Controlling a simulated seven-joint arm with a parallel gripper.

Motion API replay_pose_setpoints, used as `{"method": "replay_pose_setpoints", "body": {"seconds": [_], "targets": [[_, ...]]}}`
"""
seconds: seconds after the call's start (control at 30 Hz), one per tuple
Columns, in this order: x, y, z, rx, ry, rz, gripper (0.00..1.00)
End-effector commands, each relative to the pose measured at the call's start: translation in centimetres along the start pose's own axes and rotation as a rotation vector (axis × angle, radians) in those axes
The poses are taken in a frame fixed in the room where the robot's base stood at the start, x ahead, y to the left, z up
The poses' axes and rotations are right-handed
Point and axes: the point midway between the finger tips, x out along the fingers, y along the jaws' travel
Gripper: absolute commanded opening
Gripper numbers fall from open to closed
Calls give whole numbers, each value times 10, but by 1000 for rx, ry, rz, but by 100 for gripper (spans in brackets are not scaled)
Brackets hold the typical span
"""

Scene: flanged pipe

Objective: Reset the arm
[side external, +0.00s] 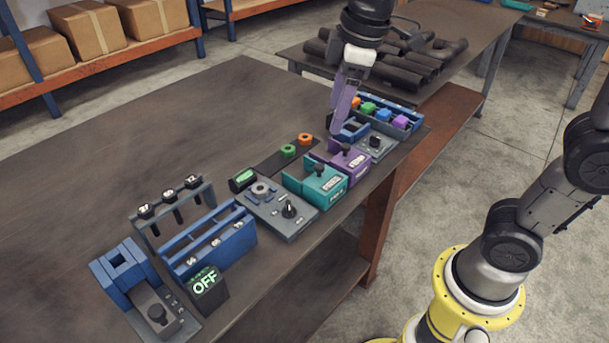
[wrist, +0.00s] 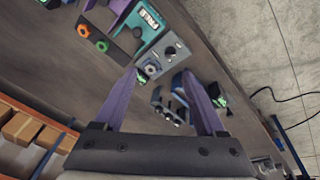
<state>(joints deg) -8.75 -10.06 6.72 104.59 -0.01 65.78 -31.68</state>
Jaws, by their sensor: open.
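My gripper (side external: 337,128) has purple fingers and hangs over the far right part of the workbench (side external: 180,110), above a blue fixture and a grey knob panel (side external: 375,146). In the wrist view the two fingers of my gripper (wrist: 160,74) stand apart with nothing held between them. A grey panel with a black knob (wrist: 170,50) shows between and beyond the fingertips. Whether the fingertips touch anything on the bench cannot be told.
A teal box (side external: 315,184) and purple box (side external: 350,162) stand beside the gripper. A blue rack with coloured parts (side external: 402,122) is behind it. A black display reading OFF (side external: 207,290) stands near the front. Dark pipes (side external: 405,68) lie on another table.

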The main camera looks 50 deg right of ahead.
Motion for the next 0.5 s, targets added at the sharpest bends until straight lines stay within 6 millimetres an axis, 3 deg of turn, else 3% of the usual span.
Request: {"method": "replay_pose_setpoints", "body": {"seconds": [0.1,0.23,0.4,0.5], "targets": [[-21,-11,44,116,67,54,72],[-28,-28,89,261,137,103,72],[-14,-55,139,467,217,144,72],[2,-66,156,569,236,143,72]]}}
